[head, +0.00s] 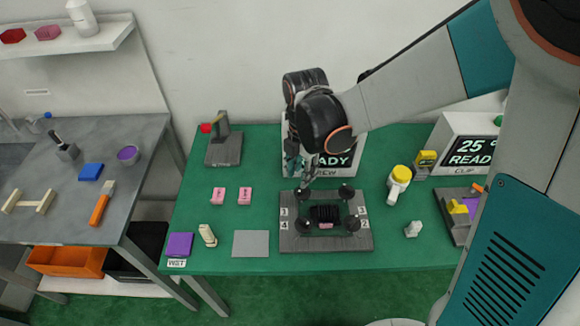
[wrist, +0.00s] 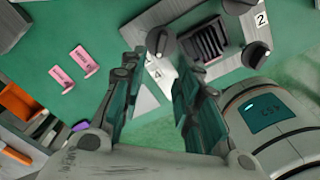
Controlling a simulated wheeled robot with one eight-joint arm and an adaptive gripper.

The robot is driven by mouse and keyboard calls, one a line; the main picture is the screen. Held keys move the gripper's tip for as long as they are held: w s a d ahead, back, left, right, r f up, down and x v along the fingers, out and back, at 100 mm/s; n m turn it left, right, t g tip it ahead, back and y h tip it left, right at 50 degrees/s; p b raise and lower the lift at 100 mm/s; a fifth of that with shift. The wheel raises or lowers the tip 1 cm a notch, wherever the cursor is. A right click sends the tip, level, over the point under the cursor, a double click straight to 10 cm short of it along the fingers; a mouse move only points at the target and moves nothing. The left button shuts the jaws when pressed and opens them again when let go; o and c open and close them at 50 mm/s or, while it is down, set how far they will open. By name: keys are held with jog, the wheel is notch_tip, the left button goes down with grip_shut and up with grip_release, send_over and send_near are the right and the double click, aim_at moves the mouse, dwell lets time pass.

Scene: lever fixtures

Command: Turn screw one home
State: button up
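The grey screw plate (head: 325,243) lies on the green table with a dark round knob near each corner and a black ribbed block (head: 325,213) in its middle. The upper-left knob (head: 302,195) sits directly below my gripper (head: 308,178). A dark knob (wrist: 161,41) shows just beyond my fingertips in the wrist view. My gripper (wrist: 160,64) is open, its fingers apart with nothing held. Contact with the knob cannot be told. Labels 2 and 4 are readable at the lower right and lower left; the upper ones are too small to be sure.
A screen (head: 346,160) reading READY stands behind the plate, partly hidden by my arm. Pink blocks (head: 245,196) and a flat grey square (head: 251,243) lie left.

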aim_at(301, 190)
notch_tip(301, 190, down, 8)
jog(key=shift+w+r+b, duration=0.1)
jog(key=shift+r+b, duration=0.15)
jog(key=shift+b, duration=0.8)
grip_shut()
